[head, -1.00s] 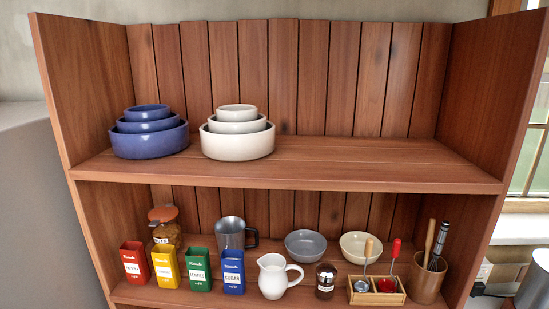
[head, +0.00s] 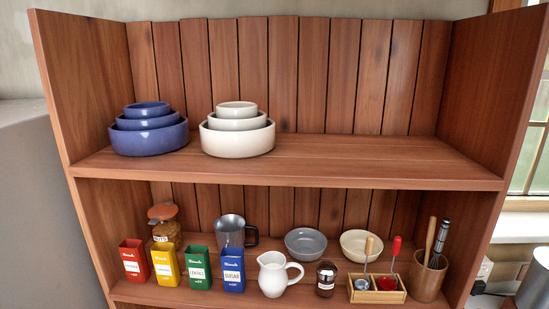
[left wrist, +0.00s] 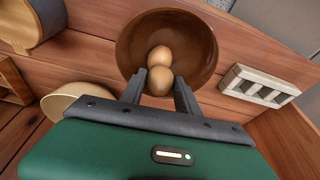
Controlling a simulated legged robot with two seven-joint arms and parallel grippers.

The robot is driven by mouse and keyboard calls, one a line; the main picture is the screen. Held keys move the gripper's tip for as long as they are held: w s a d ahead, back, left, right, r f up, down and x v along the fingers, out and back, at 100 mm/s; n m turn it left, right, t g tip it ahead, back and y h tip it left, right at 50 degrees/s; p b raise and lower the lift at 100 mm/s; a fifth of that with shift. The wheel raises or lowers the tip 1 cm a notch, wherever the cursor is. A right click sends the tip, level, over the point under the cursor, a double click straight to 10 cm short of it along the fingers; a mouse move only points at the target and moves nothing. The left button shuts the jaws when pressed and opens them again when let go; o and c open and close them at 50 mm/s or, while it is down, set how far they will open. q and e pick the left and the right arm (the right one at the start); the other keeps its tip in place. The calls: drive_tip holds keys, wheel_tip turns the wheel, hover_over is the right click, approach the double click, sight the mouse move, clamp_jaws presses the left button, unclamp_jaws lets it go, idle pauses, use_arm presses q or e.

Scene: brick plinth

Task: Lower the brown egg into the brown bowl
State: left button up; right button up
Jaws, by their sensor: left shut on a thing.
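My left gripper (left wrist: 158,88) shows only in the left wrist view and is shut on a brown egg (left wrist: 160,82), which sits between its two dark fingers. The brown bowl (left wrist: 195,38) is just beyond the fingertips, its opening facing the camera. A second brown egg (left wrist: 159,56) shows against the inside of the bowl, directly behind the held one; the two overlap in the picture. I cannot tell whether the held egg touches the bowl or the other egg. My right gripper is in neither view, and the head view shows neither the brown bowl nor the eggs.
In the left wrist view, a pale slotted holder (left wrist: 258,87) lies right of the bowl and a cream bowl (left wrist: 62,104) lies left. In the head view, blue bowls (head: 149,140) and white bowls (head: 237,143) stand on the upper shelf (head: 350,165), whose right half is clear.

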use_arm(q)
drive_tip(key=o, duration=0.8)
drive_tip(key=shift+o, duration=0.2)
drive_tip(key=shift+r, duration=0.1)
drive_tip(key=v, duration=1.6)
drive_tip(key=s+a+f, duration=0.2)
drive_tip(key=s+a, duration=0.3)
drive_tip(key=s, duration=0.4)
drive_tip(key=s+a+f, duration=0.2)
drive_tip(key=s+a, duration=0.3)
drive_tip(key=s, duration=0.4)
drive_tip(key=shift+a+g, duration=0.3)
drive_tip(key=shift+a, duration=0.1)
